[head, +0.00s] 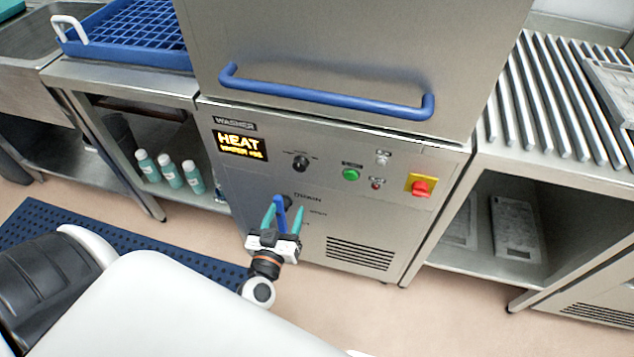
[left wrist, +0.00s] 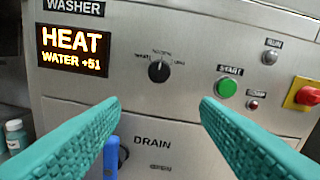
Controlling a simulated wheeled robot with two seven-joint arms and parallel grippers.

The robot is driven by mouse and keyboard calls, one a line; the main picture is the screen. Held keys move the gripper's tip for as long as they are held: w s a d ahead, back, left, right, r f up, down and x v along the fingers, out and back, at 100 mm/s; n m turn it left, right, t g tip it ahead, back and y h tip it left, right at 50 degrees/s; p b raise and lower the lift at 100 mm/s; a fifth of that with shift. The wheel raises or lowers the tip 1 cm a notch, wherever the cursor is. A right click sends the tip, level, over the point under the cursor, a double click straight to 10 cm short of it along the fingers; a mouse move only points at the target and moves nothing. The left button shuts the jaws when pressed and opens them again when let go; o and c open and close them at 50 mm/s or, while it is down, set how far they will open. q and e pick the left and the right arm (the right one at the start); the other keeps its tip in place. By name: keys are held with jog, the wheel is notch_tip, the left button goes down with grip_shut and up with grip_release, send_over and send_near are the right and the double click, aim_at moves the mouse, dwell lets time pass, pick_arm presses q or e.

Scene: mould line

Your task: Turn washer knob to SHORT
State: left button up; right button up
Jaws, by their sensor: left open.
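The washer (head: 330,140) is a steel cabinet with a blue bar handle. Its black knob (head: 301,162) is on the front panel, right of the lit display (head: 241,146), which reads HEAT. In the left wrist view the knob (left wrist: 159,71) sits ahead, between and beyond the fingertips, with small labels around it too small to read surely. My left gripper (head: 284,212) has teal fingers, is open and empty, and is below the knob in the head view, apart from it. Its fingers (left wrist: 160,103) also show in the left wrist view. My right gripper is not in view.
Right of the knob are a green START button (left wrist: 227,88), a small red button (left wrist: 253,104) and a red switch on yellow (head: 420,187). A blue drain lever (left wrist: 111,155) is below, near the left finger. Bottles (head: 170,170) stand on the left shelf.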

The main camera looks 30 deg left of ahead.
pick_arm(q)
jog(key=r, duration=0.1)
send_near(299, 167)
jog(key=x, duration=0.7)
jog(key=shift+f, duration=0.15)
jog(key=shift+w+a, duration=0.15)
jog(key=shift+w, duration=0.5)
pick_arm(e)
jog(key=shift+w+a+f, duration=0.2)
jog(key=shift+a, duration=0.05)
pick_arm(q)
jog(key=shift+c, duration=0.5)
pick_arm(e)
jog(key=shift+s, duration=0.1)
pick_arm(q)
jog(key=shift+n, duration=0.3)
jog(key=c, duration=0.9)
